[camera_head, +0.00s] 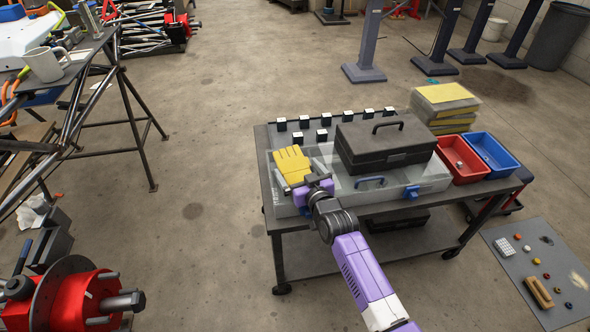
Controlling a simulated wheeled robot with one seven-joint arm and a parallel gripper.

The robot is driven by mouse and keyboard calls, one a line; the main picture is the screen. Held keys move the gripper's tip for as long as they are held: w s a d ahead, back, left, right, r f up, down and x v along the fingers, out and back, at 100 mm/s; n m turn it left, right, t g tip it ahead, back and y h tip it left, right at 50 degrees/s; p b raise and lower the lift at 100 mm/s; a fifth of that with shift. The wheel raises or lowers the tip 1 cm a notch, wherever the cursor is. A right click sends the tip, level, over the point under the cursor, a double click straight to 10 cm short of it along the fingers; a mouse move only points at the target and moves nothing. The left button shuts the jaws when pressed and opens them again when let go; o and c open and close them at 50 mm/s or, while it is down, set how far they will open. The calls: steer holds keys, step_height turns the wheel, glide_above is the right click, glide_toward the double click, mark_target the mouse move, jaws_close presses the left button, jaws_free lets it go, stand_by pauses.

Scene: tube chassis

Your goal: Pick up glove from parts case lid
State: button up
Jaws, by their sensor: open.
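A yellow glove (291,163) lies on the left part of the clear parts case lid (324,153), on top of a grey wheeled cart. My gripper (305,188), at the end of my purple and grey arm, is at the near edge of the glove, over the front left of the case. It is open. The fingers are small in the view and partly hidden by the wrist, so I cannot tell whether they touch the glove.
A black toolbox (385,142) stands on the case to the right of the glove. Red (463,158) and blue (492,154) bins sit at the cart's right end. Several small black-and-white blocks (304,122) line the back. Open floor (200,190) lies left of the cart.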

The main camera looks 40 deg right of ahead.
steer(key=c, duration=1.1)
steer(key=shift+o, duration=0.2)
